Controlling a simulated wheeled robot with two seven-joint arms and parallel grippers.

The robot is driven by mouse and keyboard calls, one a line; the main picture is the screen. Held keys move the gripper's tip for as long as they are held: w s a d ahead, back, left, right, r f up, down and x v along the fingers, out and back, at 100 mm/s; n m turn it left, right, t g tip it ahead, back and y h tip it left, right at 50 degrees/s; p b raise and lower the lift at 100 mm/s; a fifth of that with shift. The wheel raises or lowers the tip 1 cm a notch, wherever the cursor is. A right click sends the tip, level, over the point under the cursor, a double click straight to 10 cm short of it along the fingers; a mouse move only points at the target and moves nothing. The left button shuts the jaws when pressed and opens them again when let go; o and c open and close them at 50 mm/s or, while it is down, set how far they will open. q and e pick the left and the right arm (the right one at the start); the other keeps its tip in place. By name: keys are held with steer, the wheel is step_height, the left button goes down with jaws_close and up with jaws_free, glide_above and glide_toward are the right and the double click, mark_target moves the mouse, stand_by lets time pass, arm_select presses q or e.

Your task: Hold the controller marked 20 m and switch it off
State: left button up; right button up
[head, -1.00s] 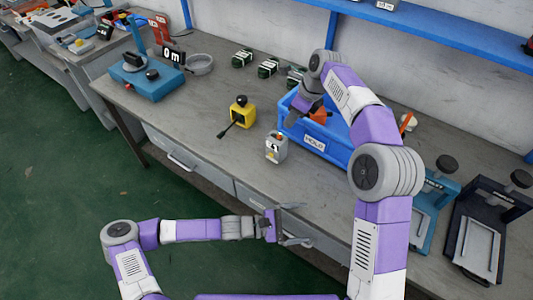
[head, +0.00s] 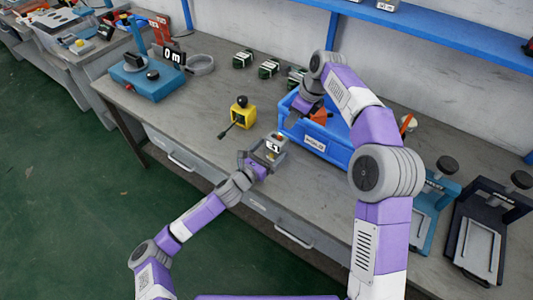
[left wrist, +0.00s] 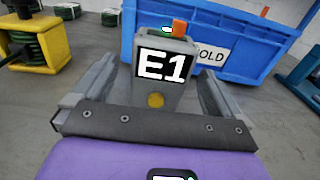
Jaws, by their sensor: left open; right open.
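A small grey box (head: 276,141) with an orange-red button on top stands on the bench in front of the blue bin. In the left wrist view the box (left wrist: 163,67) carries a black label reading E1 and a yellow dot below it. My left gripper (head: 268,155) is open, with one finger on each side of this box; I cannot tell whether they touch it. My right gripper (head: 303,104) is open at the left end of the bin, its tips partly hidden. No label reading 20 m is legible; a sign by the blue device (head: 150,84) appears to read 0 m.
The blue bin (head: 318,152) stands behind the E1 box and holds an orange item. A yellow block (head: 243,112) with a black knob is to its left. Several dark green coils (head: 268,68) lie behind. Two clamp fixtures (head: 482,235) are at right.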

mark_target(280, 141)
arm_select(q)
steer(key=shift+x, duration=3.05)
steer(key=c, duration=1.1)
arm_select(e)
steer(key=shift+d+f, duration=0.1)
steer(key=shift+d, duration=0.2)
steer(key=c, duration=0.5)
steer(key=d+y, duration=0.1)
steer(key=s+d+f+y, duration=0.1)
steer(key=s+d+t+y, duration=0.1)
steer(key=d, duration=0.1)
steer(key=shift+s+d+f+m, duration=0.1)
steer(key=shift+f+m, duration=0.1)
steer(key=shift+m, duration=0.2)
jaws_close()
steer(key=s+d+m+t, duration=0.1)
steer(key=s+d+t, duration=0.2)
steer(key=s, duration=0.2)
steer(key=shift+s+d+f+m+y, duration=0.15)
steer(key=shift+d+f+m+y, duration=0.15)
steer(key=shift+f+y, duration=0.1)
